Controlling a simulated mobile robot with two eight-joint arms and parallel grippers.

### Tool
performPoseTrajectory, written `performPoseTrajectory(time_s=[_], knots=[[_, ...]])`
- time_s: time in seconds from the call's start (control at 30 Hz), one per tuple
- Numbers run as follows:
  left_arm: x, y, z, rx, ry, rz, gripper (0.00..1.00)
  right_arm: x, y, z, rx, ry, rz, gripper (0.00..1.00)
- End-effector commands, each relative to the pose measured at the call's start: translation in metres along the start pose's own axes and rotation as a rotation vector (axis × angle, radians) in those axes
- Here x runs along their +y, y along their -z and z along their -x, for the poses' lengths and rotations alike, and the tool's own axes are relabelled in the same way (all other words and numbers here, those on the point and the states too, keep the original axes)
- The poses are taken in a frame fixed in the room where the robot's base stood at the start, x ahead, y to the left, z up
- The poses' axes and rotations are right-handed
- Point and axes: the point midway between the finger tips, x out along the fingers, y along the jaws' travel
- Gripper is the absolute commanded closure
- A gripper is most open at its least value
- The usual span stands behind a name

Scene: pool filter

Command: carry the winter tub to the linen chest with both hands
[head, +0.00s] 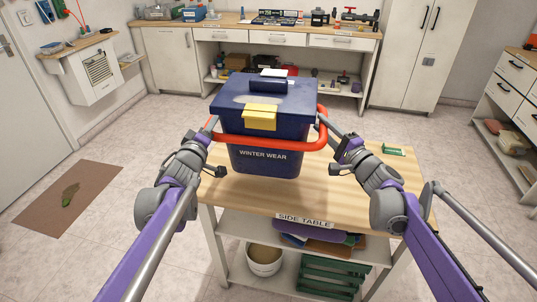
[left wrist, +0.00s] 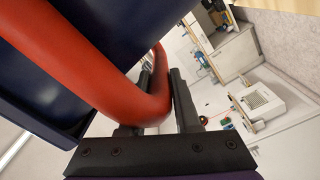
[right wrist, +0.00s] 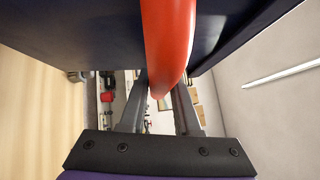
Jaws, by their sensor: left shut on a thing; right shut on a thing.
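The winter tub (head: 265,157) is dark blue, with a lid, a yellow latch, a red handle bar (head: 275,145) and the label "WINTER WEAR". It is upright at the side table (head: 350,195); I cannot tell whether its base touches the top. My left gripper (head: 210,127) is shut on the left part of the red bar, which also shows between its fingers in the left wrist view (left wrist: 150,107). My right gripper (head: 325,126) is shut on the bar's right part, seen in the right wrist view (right wrist: 168,50). I cannot pick out the linen chest.
A small green object (head: 394,150) lies on the table's right side. A bucket (head: 264,260) and a green crate (head: 330,277) are underneath. A workbench (head: 280,35) and white cabinet (head: 415,50) stand behind. A brown mat (head: 66,198) lies on the left floor.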

Motion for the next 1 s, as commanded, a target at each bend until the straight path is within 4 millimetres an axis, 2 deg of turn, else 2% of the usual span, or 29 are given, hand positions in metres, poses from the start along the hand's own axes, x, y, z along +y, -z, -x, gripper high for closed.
performPoseTrajectory(time_s=[0.73,1.0], knots=[[0.001,0.002,-0.001,-0.013,0.022,0.003,1.0,-0.002,0.001,-0.001,0.006,-0.02,-0.015,1.0],[0.009,0.007,0.0,-0.012,0.019,0.003,1.0,-0.011,-0.001,-0.002,0.005,-0.017,-0.013,1.0]])
